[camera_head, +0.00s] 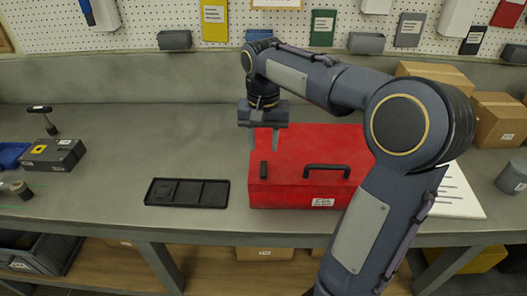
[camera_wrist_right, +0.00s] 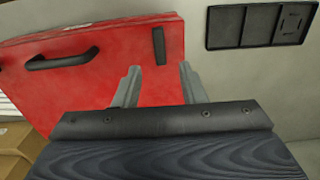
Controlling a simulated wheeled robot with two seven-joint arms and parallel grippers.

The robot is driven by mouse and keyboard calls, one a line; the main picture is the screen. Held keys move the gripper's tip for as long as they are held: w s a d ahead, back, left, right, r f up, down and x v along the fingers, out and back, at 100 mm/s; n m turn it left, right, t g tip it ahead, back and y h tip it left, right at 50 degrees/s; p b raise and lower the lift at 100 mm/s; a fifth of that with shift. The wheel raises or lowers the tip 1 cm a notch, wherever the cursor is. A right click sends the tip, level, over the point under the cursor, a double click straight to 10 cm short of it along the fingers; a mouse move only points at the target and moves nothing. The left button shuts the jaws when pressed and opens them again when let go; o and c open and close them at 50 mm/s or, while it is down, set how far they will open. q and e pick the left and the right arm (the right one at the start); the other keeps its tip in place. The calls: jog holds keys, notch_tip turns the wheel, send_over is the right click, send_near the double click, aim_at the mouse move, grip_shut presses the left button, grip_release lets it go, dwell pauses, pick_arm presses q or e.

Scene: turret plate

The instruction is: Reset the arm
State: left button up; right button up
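My right gripper (camera_head: 264,138) hangs over the red box (camera_head: 290,180), pointing down. Its two fingers stand apart with nothing between them. In the right wrist view, the open fingers (camera_wrist_right: 158,85) show against the red box (camera_wrist_right: 105,75), near its right edge and a short black handle (camera_wrist_right: 158,45). A longer black handle (camera_head: 327,170) is at the front right of the box. My right arm reaches in from the right and hides part of the box. My left gripper is not in view.
A black compartment tray (camera_head: 187,204) lies left of the red box. A dark box (camera_head: 52,155) and a hammer-like tool (camera_head: 44,118) are at the far left. Cardboard boxes (camera_head: 499,118) and a white board (camera_head: 462,195) are at the right. The bench between tray and wall is clear.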

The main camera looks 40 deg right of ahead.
jog(key=shift+r, duration=0.3)
jog(key=shift+s, duration=0.1)
jog(key=s+a+f+n+t+y, duration=0.2)
jog(key=s+a+f+n, duration=0.1)
jog(key=s+a, duration=0.4)
jog(key=s+a+f+n+t+y, duration=0.1)
jog(key=s+a+f+n+t, duration=0.2)
jog(key=s+a, duration=0.4)
jog(key=s+f, duration=0.1)
jog(key=s, duration=0.2)
jog(key=shift+s+f+n+t+y, duration=0.15)
jog(key=shift+s+n+t+y, duration=0.15)
jog(key=shift+y, duration=0.1)
jog(key=shift+s, duration=0.1)
